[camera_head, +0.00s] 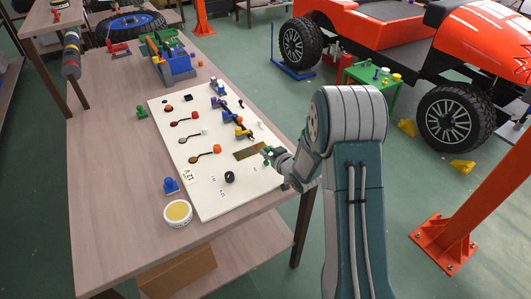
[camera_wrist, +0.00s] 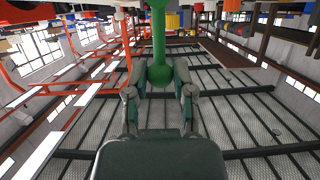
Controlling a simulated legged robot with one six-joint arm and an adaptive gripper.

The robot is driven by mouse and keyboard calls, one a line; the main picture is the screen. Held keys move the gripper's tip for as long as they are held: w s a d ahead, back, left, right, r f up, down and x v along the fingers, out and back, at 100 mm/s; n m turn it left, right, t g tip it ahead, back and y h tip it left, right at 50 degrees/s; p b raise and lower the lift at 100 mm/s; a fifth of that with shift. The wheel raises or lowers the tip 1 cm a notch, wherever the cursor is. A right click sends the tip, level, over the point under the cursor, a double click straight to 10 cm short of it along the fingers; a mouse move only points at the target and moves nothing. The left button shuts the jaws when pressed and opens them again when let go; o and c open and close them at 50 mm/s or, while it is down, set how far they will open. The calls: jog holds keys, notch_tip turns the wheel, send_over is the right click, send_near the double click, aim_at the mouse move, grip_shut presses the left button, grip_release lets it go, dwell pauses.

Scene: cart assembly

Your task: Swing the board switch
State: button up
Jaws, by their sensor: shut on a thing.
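The white board (camera_head: 245,188) lies on the wooden table and carries several small coloured fittings and levers. A green ball-ended handle (camera_wrist: 159,50) sits between my gripper's fingers (camera_wrist: 159,92) in the wrist view, with its ball near the fingertips. In the head view my gripper (camera_head: 274,158) is at the board's right edge, beside the brass-coloured plate (camera_head: 252,149). A small green part (camera_head: 267,150) shows at its tip. My gripper is shut on the green handle; its base is hard to make out. I cannot tell the switch's position.
A white round tub (camera_head: 178,214) and a blue part (camera_head: 171,186) stand left of the board. The orange vehicle (camera_head: 410,35) and a green stand (camera_head: 372,83) are at the back right. An orange post (camera_head: 482,190) stands right.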

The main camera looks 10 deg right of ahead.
jog(key=shift+w+d, duration=0.15)
jog(key=shift+d, duration=0.35)
jog(key=shift+w+d+f, duration=0.15)
jog(key=shift+d, duration=0.25)
jog(key=shift+w+d+f, duration=0.1)
jog(key=shift+d+f, duration=0.05)
jog(key=shift+d, duration=0.2)
jog(key=o, duration=0.9)
